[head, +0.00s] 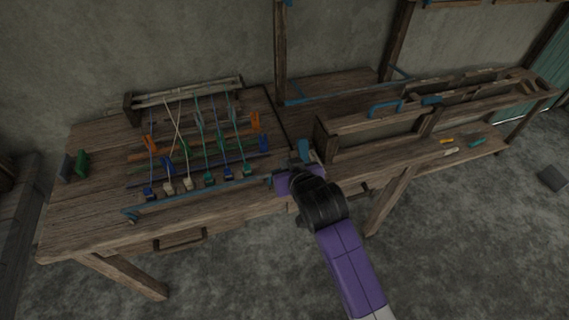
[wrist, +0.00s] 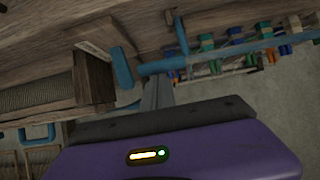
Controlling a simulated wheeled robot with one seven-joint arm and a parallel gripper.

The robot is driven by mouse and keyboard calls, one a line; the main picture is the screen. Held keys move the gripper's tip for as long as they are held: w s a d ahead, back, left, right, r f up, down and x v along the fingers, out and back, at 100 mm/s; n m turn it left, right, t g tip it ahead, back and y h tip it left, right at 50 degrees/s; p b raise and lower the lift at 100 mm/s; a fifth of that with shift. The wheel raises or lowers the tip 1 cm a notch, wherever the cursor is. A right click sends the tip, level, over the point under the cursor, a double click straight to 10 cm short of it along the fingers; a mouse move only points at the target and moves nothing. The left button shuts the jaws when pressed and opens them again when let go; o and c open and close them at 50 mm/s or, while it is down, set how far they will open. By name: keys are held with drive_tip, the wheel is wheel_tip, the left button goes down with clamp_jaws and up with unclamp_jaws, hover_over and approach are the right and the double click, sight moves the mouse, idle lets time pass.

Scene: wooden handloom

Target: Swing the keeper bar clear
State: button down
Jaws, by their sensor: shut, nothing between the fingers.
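A long thin blue bar (head: 205,196), which I take to be the keeper bar, lies along the front of the threaded frame on the bench. Its left end has a short bent piece near the bench's front edge. My gripper (wrist: 158,90) is shut and empty, pointing at the bar's right end. In the wrist view, a blue bar end (wrist: 162,66) and an upright blue peg (wrist: 181,36) show just beyond the fingertips. I cannot tell whether the fingers touch the bar. In the head view my wrist hides the fingertips.
A blue block (wrist: 122,68) stands close left of my fingers, beside a wooden post (wrist: 93,78). Coloured threads (head: 205,140) run over the frame behind the bar. Floor in front is clear.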

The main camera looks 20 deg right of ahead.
drive_tip(key=s+f+t+b, duration=0.6)
drive_tip(key=t+b, duration=0.4)
drive_tip(key=b, duration=2.1)
drive_tip(key=shift+b+v, duration=0.4)
drive_tip(key=shift+v, duration=0.4)
drive_tip(key=shift+f+b, duration=0.35)
drive_tip(key=shift+b, duration=0.3)
drive_tip(key=shift+f, duration=0.15)
